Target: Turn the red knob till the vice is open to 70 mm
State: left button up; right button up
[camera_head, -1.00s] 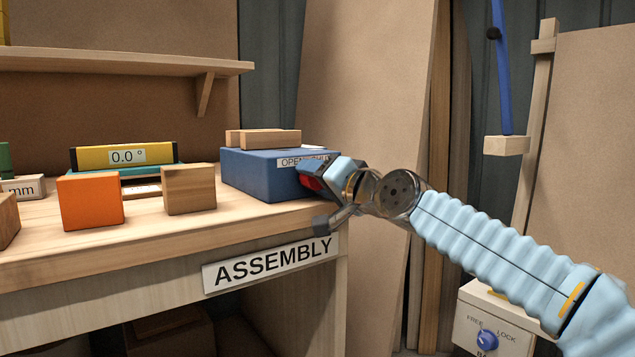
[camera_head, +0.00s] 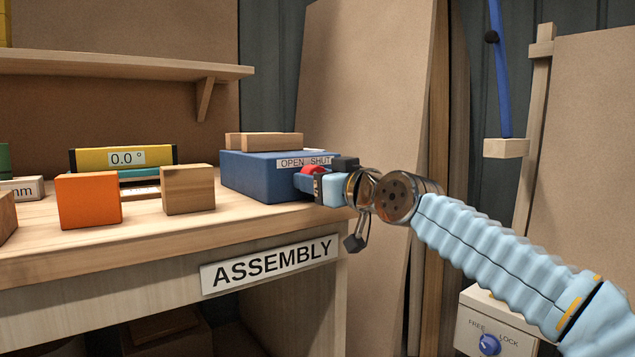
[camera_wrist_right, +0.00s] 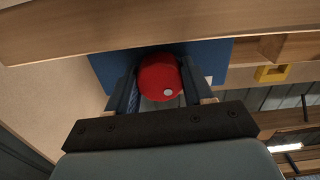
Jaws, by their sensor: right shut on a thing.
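The blue vice body (camera_head: 255,177) sits on the bench at its right end, with an "OPEN SHUT" label on its front. Two wooden jaw pieces (camera_head: 262,141) lie along its top; I cannot read the opening between them. The red knob (camera_head: 313,170) is on the vice's front face. My right gripper (camera_head: 309,182) is shut on the red knob. In the right wrist view the knob (camera_wrist_right: 160,78) sits between the two fingers, a pale dot low on its face, with the blue vice (camera_wrist_right: 215,56) behind. My left gripper is not in view.
An orange block (camera_head: 88,201) and a wooden block (camera_head: 188,190) stand on the bench (camera_head: 150,225) left of the vice. A yellow level reading 0.0° (camera_head: 122,158) lies behind them. A shelf (camera_head: 120,64) hangs above. A FREE/LOCK box (camera_head: 490,325) stands at lower right.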

jog(key=shift+f+n, duration=0.35)
jog(key=shift+n, duration=0.75)
jog(key=o, duration=0.8)
jog(key=shift+c, duration=0.2)
jog(key=shift+s+d+r, duration=0.1)
jog(key=shift+d+r, duration=0.05)
jog(key=b+v, duration=0.2)
jog(key=v, duration=1.1)
jog(key=shift+s+b, duration=0.2)
jog(key=shift+b, duration=0.1)
jog(key=shift+d, duration=0.1)
